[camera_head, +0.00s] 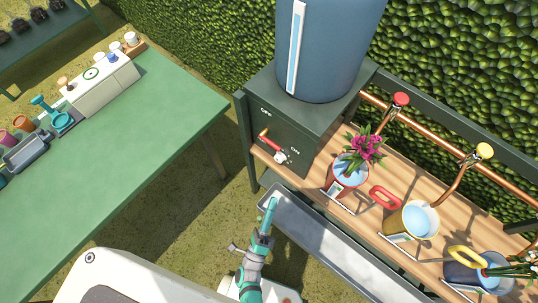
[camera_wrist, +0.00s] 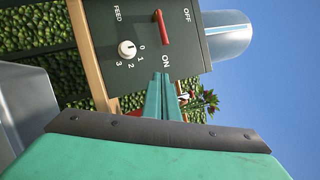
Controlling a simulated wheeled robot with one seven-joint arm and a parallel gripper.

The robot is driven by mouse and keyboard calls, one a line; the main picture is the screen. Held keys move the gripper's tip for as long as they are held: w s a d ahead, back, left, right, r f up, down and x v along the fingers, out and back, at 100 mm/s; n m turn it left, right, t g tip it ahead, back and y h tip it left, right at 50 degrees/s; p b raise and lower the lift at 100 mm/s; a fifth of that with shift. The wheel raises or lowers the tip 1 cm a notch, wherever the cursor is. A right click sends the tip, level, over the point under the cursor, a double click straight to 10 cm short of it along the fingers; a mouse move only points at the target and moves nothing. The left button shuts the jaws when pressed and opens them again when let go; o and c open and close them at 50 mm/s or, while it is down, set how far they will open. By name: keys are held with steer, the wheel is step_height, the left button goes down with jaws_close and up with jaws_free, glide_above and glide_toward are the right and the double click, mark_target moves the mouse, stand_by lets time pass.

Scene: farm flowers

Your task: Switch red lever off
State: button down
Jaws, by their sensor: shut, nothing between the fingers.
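The red lever (camera_head: 264,134) is on the front of a dark green control box (camera_head: 296,124), between an OFF label and an ON label. In the wrist view the red lever (camera_wrist: 163,28) shows as a red bar, one end near the ON label. My gripper (camera_head: 271,203) is shut and empty, in front of and below the box in the head view. In the wrist view my gripper's teal fingertips (camera_wrist: 165,80) are together, pointing at the panel close to the ON label. A gap or contact with the panel cannot be told.
A white FEED dial (camera_wrist: 127,48) sits beside the lever. A blue tank (camera_head: 328,45) stands on the box. A wooden shelf with a flower pot (camera_head: 346,178) and a yellow pot (camera_head: 409,222) is at right, above a grey trough (camera_head: 330,250). A green table (camera_head: 120,150) is at left.

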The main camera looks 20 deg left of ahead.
steer(key=w+a+f+m+h, duration=0.2)
steer(key=w+a+m+h, duration=0.1)
steer(key=m, duration=0.6)
steer(key=w+a+f+m+t+h, duration=0.1)
steer(key=w+a+f+m+h, duration=0.1)
steer(key=a+m+h, duration=0.3)
steer(key=w+a+m, duration=0.1)
steer(key=m, duration=0.3)
steer(key=shift+w+a+f+m, duration=0.25)
steer(key=shift+w+a+m, duration=0.05)
steer(key=shift+m, duration=0.1)
steer(key=s+r+x, duration=0.1)
steer(key=r+x, duration=0.1)
steer(key=x, duration=1)
steer(key=shift+r, duration=0.5)
steer(key=shift+a+n, duration=0.1)
steer(key=shift+n, duration=0.2)
